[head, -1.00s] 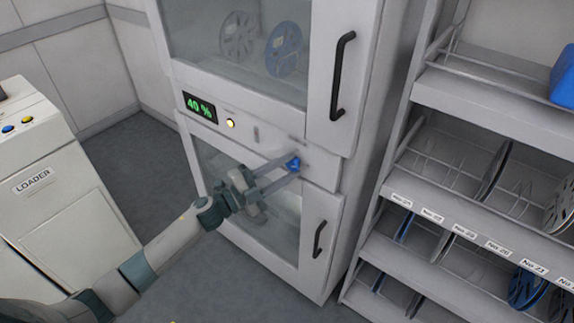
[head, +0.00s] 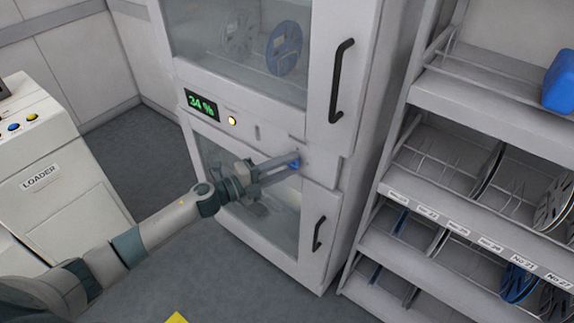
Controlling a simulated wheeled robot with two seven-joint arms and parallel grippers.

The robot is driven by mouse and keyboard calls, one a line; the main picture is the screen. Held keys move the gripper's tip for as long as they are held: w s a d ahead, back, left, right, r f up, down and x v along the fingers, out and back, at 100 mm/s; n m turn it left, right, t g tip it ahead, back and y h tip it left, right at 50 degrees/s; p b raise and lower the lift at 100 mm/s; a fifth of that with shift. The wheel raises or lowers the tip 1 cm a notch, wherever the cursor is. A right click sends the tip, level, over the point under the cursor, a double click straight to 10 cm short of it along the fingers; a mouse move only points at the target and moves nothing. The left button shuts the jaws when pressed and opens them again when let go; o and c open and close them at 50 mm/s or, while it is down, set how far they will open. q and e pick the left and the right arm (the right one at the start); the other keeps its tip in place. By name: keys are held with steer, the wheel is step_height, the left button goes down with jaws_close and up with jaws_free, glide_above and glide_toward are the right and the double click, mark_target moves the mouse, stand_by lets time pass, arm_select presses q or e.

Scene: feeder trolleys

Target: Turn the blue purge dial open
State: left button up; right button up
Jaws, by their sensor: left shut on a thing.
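The blue purge dial (head: 296,164) sits on the white panel between the cabinet's upper and lower doors, mostly hidden by my gripper's fingers. My left gripper (head: 292,162) comes in from the left and is shut on the dial. The fingers now look rolled, one nearly in front of the other. The cabinet's green display (head: 201,105) reads 34 %. A lit yellowish lamp (head: 232,121) is beside it. My right gripper is not in view.
The cabinet's black upper handle (head: 342,80) and lower handle (head: 318,234) stick out right of the dial. A rack (head: 470,205) of reels stands at the right. A white loader (head: 50,175) stands at the left. Grey floor lies between.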

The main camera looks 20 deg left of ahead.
arm_select(q)
steer(key=shift+f, duration=0.1)
steer(key=o, duration=1)
steer(key=shift+s, duration=0.1)
steer(key=shift+s+a, duration=0.35)
steer(key=shift+a, duration=0.05)
steer(key=b+v, duration=0.6)
steer(key=v, duration=1)
steer(key=shift+b, duration=0.3)
steer(key=shift+a, duration=0.15)
